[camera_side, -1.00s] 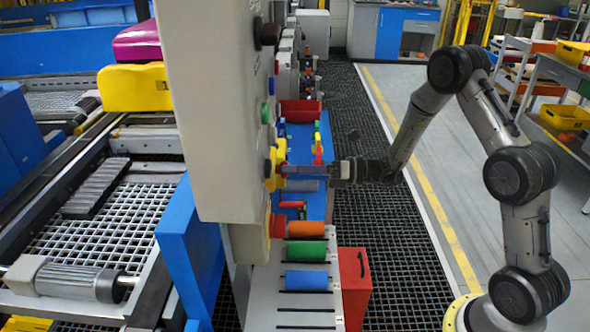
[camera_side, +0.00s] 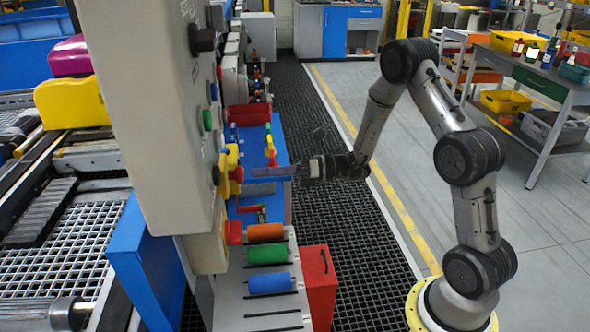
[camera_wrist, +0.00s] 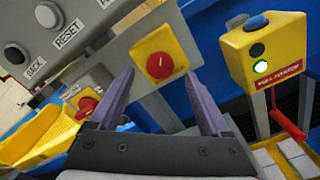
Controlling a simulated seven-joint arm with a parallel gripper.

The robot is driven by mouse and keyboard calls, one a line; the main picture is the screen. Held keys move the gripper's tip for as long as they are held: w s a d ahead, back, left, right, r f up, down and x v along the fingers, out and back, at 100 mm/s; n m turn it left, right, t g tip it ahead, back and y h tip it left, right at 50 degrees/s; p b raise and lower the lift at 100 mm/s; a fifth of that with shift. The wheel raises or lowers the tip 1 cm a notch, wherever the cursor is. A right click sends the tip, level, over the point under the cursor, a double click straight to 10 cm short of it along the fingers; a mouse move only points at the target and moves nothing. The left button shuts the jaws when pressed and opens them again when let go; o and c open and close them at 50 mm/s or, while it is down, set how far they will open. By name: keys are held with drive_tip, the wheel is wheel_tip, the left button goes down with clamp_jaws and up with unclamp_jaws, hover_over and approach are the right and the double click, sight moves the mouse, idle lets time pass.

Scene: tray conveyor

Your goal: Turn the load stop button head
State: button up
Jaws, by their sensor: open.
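A red button head (camera_wrist: 159,65) sits on a yellow plate (camera_wrist: 151,42) straight ahead in the wrist view. Its label is too small to read. My gripper (camera_wrist: 160,74) is open, its two purple fingers either side of the head in the picture; no contact is visible. In the side view my gripper (camera_side: 250,173) reaches left to the yellow button housings (camera_side: 232,160) on the cream panel's edge. There the fingers hide the head. A second red button (camera_wrist: 88,103) on yellow is at the left of the wrist view.
A grey panel (camera_wrist: 100,8) with BACK and RESET buttons is at upper left. A yellow box (camera_wrist: 265,40) with a blue button and a red pull handle (camera_wrist: 287,124) stands to the right. Coloured rollers (camera_side: 268,254) and a red box (camera_side: 318,285) lie below my gripper.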

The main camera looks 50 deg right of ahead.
drive_tip(key=v, duration=1)
